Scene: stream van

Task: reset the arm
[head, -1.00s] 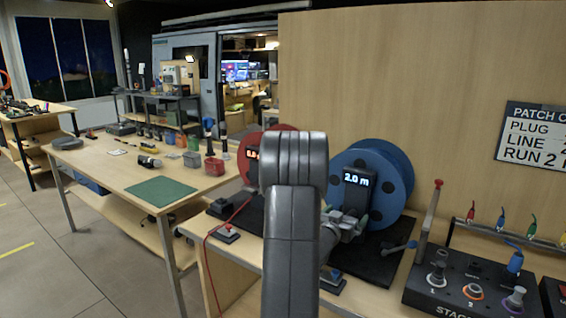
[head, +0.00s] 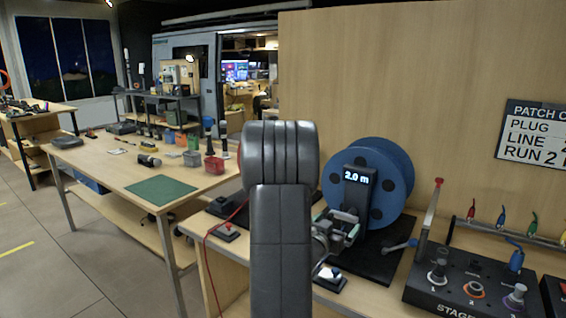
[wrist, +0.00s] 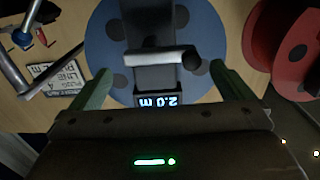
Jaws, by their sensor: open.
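My arm (head: 281,215) rises in the middle of the head view, dark grey, and hides most of the red reel. My gripper (head: 348,226) shows to the right of it, in front of the blue reel (head: 397,172) and its black "2.0 m" display post (head: 358,190). In the wrist view the two green fingers (wrist: 163,88) are spread apart with nothing held between them. The blue reel (wrist: 103,40) and the upside-down display (wrist: 158,101) lie beyond them.
The red reel (wrist: 285,45) is at the right in the wrist view. A stage box (head: 462,285) with plugs stands at the right of the bench. A side table with a green mat (head: 161,190) is at the left. A wooden panel (head: 430,75) rises behind.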

